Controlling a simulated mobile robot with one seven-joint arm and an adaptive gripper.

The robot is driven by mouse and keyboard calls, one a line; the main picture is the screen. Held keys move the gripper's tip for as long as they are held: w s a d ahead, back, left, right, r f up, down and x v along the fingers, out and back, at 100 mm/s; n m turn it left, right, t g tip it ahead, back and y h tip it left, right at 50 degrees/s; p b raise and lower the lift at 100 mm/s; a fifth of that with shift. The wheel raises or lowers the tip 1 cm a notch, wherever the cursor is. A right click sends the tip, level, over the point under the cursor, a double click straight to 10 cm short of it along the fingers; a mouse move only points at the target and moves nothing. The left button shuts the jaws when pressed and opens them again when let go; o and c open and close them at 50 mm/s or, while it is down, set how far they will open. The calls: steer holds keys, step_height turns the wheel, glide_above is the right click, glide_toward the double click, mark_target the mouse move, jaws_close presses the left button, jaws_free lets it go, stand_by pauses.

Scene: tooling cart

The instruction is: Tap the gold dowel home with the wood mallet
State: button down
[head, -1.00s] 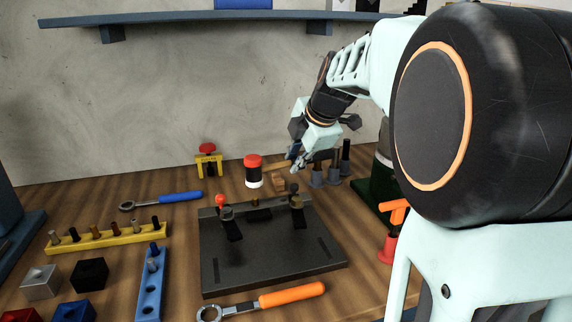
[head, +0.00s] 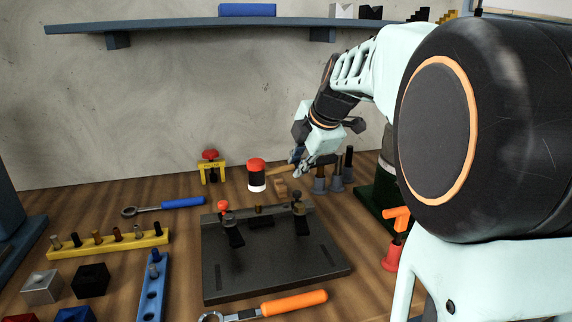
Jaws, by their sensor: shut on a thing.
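My gripper (head: 297,165) is shut on the wooden handle of the mallet (head: 256,175), behind the fixture plate. The mallet head has a red top, a black middle and a white lower end. It stands upright, and the pale handle runs right from it to my fingers. The head appears just behind and above the back block of the dark fixture plate (head: 275,267). A small brownish-gold piece, seemingly the gold dowel (head: 258,209), shows at the middle of that block, between two clamps. Its depth cannot be told. The mallet looks apart from it.
A yellow peg rack (head: 108,244), blue rack (head: 152,290) and orange-handled wrench (head: 293,302) surround the plate.

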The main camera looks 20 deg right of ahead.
step_height(320, 180, down, 6)
steer(key=b, duration=0.5)
steer(key=shift+r+b, duration=0.15)
steer(key=shift+b, duration=0.15)
steer(key=shift+r+p, duration=1.9)
steer(key=shift+r, duration=0.8)
steer(key=shift+f, duration=0.15)
steer(key=shift+b, duration=0.35)
step_height(320, 180, down, 5)
steer(key=b, duration=0.4)
steer(key=shift+r, duration=0.2)
steer(key=shift+r+p, duration=1.2)
steer(key=shift+r, duration=0.85)
